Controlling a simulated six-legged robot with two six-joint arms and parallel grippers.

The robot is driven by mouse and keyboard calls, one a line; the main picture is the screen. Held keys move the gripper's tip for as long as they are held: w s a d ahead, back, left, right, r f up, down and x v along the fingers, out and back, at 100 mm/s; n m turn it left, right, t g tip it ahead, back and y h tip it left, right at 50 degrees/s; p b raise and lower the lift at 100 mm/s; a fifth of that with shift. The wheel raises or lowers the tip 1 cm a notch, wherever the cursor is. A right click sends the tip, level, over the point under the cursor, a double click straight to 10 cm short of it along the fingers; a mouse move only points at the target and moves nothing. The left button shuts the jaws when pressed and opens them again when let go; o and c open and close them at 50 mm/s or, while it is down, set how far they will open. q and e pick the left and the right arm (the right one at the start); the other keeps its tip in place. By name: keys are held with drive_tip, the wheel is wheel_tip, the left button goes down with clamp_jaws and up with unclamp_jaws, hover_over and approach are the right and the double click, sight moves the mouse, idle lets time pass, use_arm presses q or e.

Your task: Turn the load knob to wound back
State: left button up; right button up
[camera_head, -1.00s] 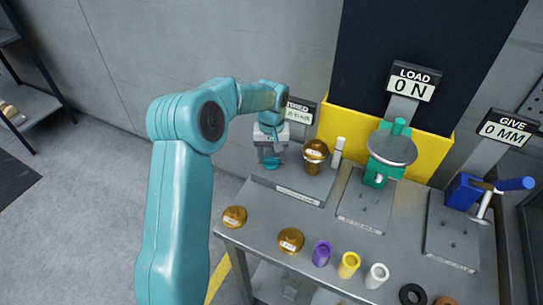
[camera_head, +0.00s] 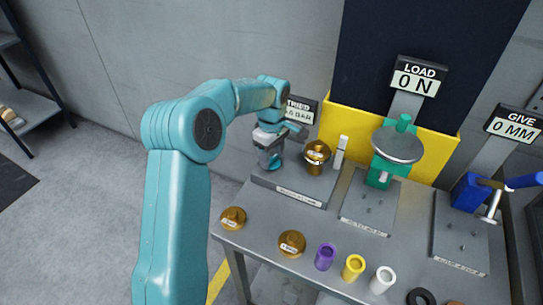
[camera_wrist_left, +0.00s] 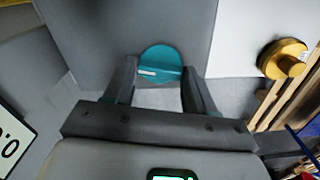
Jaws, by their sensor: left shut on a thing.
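A teal round knob (camera_wrist_left: 160,62) with a raised bar and a white mark lies between the fingers of my left gripper (camera_wrist_left: 160,78) in the left wrist view. The fingers are shut on it, one on each side. In the head view my left gripper (camera_head: 268,150) points down at the left station on the bench, and the knob (camera_head: 274,163) shows only partly beneath it. The LOAD display (camera_head: 417,77) reads 0 N above a green press with a grey disc (camera_head: 398,145). My right gripper is not in view.
A brass weight (camera_head: 317,153) and a white post (camera_head: 341,150) stand close right of my left gripper. Brass weights (camera_head: 292,243) and coloured cylinders (camera_head: 354,266) line the bench's front. A blue device (camera_head: 468,193) stands right, under the GIVE display (camera_head: 514,125) reading 0 MM.

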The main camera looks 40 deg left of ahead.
sight(272, 159)
use_arm(q)
drive_tip(key=shift+n, duration=0.8)
drive_tip(key=shift+r, duration=0.1)
drive_tip(key=o, duration=1)
drive_tip(key=shift+o, duration=0.2)
wheel_tip(272, 159, up, 16)
drive_tip(key=p, duration=0.1)
drive_tip(key=shift+r, duration=0.15)
